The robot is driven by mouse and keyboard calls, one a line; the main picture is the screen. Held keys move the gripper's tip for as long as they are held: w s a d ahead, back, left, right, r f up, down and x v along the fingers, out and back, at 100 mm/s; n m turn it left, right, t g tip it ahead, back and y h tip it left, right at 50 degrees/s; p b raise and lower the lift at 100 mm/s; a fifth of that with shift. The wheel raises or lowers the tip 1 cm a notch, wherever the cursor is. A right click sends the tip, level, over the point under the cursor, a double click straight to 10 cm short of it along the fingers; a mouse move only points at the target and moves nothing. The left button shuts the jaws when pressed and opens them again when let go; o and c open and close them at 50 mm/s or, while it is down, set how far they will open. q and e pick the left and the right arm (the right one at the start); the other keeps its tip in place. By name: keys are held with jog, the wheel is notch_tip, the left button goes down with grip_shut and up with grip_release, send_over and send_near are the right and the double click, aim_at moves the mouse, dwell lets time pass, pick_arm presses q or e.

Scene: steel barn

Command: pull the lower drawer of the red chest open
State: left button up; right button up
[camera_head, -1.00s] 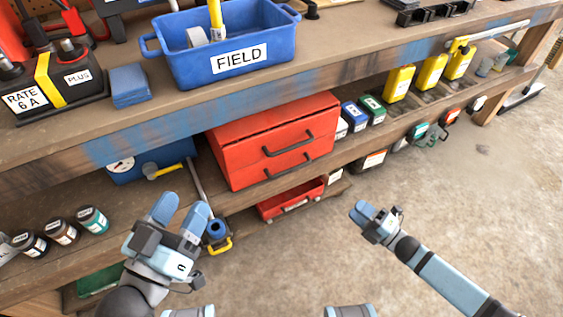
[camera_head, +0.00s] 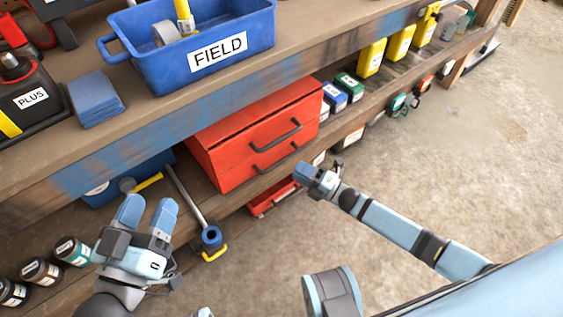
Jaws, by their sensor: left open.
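The red chest (camera_head: 222,151) stands on the shelf under the workbench, with two dark bar handles on its front. The upper drawer's handle (camera_head: 276,136) and the lower drawer's handle (camera_head: 275,164) both show. Both drawers look shut. My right gripper (camera_head: 304,174) is just below and right of the lower handle in the picture, seemingly apart from it. It is seen from the side, so its finger opening cannot be made out. My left gripper (camera_head: 147,210) is open and empty, left of and below the chest in the picture.
A red tray or box (camera_head: 261,203) lies below the chest, partly hidden by my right gripper. A blue-headed tool (camera_head: 211,239) leans left of it. Dark jars (camera_head: 40,270) stand at lower left. A blue FIELD tub (camera_head: 150,68) sits on the bench. Floor at right is clear.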

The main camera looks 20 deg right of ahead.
aim_at(282, 160)
jog(key=b+x, duration=0.1)
jog(key=x, duration=0.5)
jog(key=shift+w+a+r, duration=0.1)
jog(key=shift+w+a, duration=0.1)
jog(key=shift+w, duration=0.05)
pick_arm(q)
notch_tip(282, 160, down, 2)
jog(key=shift+w+d+f+g, duration=0.1)
jog(key=shift+g, duration=0.4)
pick_arm(e)
grip_shut()
